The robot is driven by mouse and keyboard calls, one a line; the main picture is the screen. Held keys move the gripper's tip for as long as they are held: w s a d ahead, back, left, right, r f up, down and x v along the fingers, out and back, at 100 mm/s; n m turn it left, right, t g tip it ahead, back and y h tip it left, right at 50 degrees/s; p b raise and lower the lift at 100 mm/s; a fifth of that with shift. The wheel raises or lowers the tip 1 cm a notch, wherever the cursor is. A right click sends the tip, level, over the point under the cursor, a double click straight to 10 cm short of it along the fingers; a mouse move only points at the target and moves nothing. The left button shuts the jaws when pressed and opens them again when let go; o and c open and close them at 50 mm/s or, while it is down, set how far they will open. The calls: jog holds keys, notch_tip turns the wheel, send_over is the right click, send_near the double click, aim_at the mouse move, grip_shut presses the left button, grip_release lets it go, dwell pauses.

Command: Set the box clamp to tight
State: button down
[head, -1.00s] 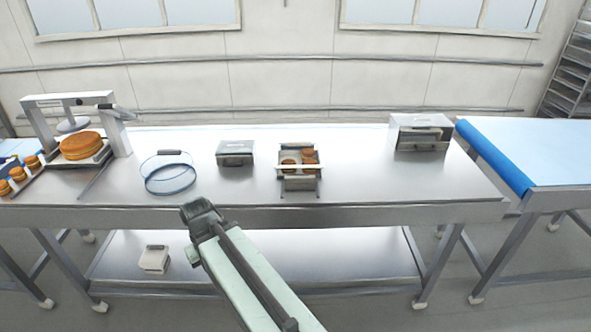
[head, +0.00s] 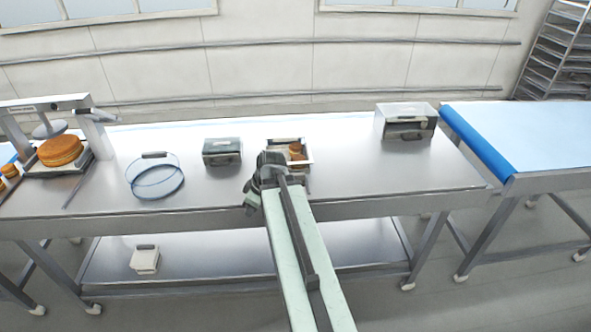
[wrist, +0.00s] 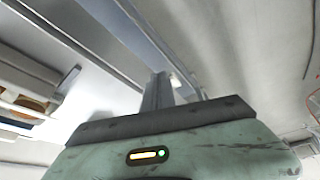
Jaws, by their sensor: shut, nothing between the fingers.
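A shallow light metal box (head: 309,160) with brown-orange rounds (head: 296,151) in it stands mid-table; I take it for the box with the clamp. In the head view my arm hides its front and left parts, so the clamp's setting cannot be read. My gripper (head: 264,172) is in front of the box's left side, dark and empty; contact cannot be told. In the wrist view its narrow grey fingers (wrist: 158,90) are together. Part of a box with an orange-brown round (wrist: 32,98) shows at the left edge there.
A dark lidded box (head: 222,152) and blue-rimmed clear rings (head: 155,180) lie to the left on the steel table (head: 400,180). A press with a large round (head: 60,150) stands far left. A clear-topped box (head: 406,121) stands right, near a blue roll (head: 482,150).

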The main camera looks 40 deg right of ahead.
jog(key=s+d+r+n+t+p, duration=0.1)
jog(key=s+d+r, duration=0.2)
jog(key=d, duration=0.6)
jog(key=s+d+r+n+t+h+p, duration=0.1)
jog(key=s+d+r+n+t, duration=0.1)
jog(key=d, duration=0.8)
notch_tip(320, 180, up, 2)
jog(key=shift+s+d+r+n+h+p, duration=0.1)
jog(key=shift+s+d+n+h+p, duration=0.15)
jog(key=shift+s, duration=0.6)
jog(key=shift+a, duration=0.1)
